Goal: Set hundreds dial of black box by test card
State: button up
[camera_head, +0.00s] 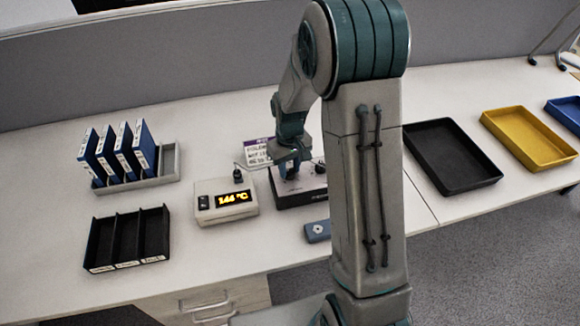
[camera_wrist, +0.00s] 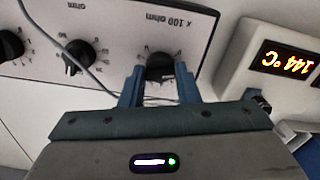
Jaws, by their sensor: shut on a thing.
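The black box (camera_head: 300,198) stands on the bench, largely behind my arm and gripper (camera_head: 290,172). In the wrist view its pale top panel (camera_wrist: 110,25) carries several black dials. My gripper (camera_wrist: 160,80) is shut on the hundreds dial (camera_wrist: 160,66), a black knob by the print "x 100 ohm", with one blue finger on each side. The dial's pointer setting is not clear. The test card (camera_head: 257,151), white with a purple top, stands behind the box; its lettering is partly hidden and too small to read surely.
A beige meter (camera_head: 226,212) with an orange temperature display stands left of the box; a thin cable runs between them. A small blue-grey item (camera_head: 318,231) lies in front. Blue binders in a grey rack (camera_head: 168,165) and a black divided tray (camera_head: 128,240) stand left; black (camera_head: 452,157) and yellow (camera_head: 530,137) trays lie right.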

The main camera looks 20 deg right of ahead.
aim_at(289, 170)
jog(key=o, duration=1)
jog(key=shift+r, duration=0.1)
notch_tip(289, 170, up, 14)
jog(key=shift+f, duration=0.1)
